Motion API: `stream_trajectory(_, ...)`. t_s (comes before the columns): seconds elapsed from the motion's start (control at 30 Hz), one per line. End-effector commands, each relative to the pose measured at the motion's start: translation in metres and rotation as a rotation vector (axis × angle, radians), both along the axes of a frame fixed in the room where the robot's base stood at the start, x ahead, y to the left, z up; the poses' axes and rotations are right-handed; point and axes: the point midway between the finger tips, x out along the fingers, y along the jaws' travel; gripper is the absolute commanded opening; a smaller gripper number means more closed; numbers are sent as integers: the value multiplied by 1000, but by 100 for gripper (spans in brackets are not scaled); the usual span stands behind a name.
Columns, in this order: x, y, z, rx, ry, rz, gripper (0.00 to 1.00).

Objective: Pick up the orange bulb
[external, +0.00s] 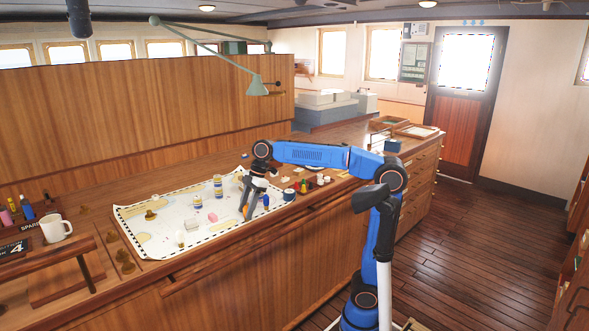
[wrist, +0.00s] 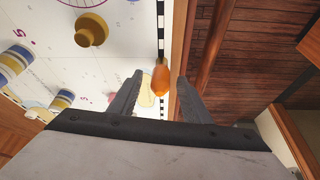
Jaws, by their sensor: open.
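The orange bulb (wrist: 160,77) is in the middle of the wrist view, near the checkered edge of the chart. My gripper (wrist: 160,84) is open, with one finger on each side of the bulb in that picture. I cannot tell how far above or below the fingertips the bulb is. In the external view my gripper (external: 249,214) points down over the right part of the chart. A small orange patch that looks like the bulb (external: 245,212) shows beside its fingers, partly hidden.
The chart (external: 150,238) lies on the wooden counter. It bears striped jars (external: 218,186), a pink block (external: 212,217) and brown knobbed weights (wrist: 91,29). A blue bottle (external: 266,201) stands close right of my gripper. A white mug (external: 56,228) is far left.

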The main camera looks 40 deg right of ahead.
Motion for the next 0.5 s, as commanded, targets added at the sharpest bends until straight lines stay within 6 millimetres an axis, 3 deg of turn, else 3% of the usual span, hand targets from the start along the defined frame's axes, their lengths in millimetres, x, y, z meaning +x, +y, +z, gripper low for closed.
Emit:
stream_trajectory(0.23,0,1,-1,0,0,0,44)
stream_trajectory(0.4,0,1,-1,0,0,0,3)
stream_trajectory(0.5,0,1,-1,0,0,0,1)
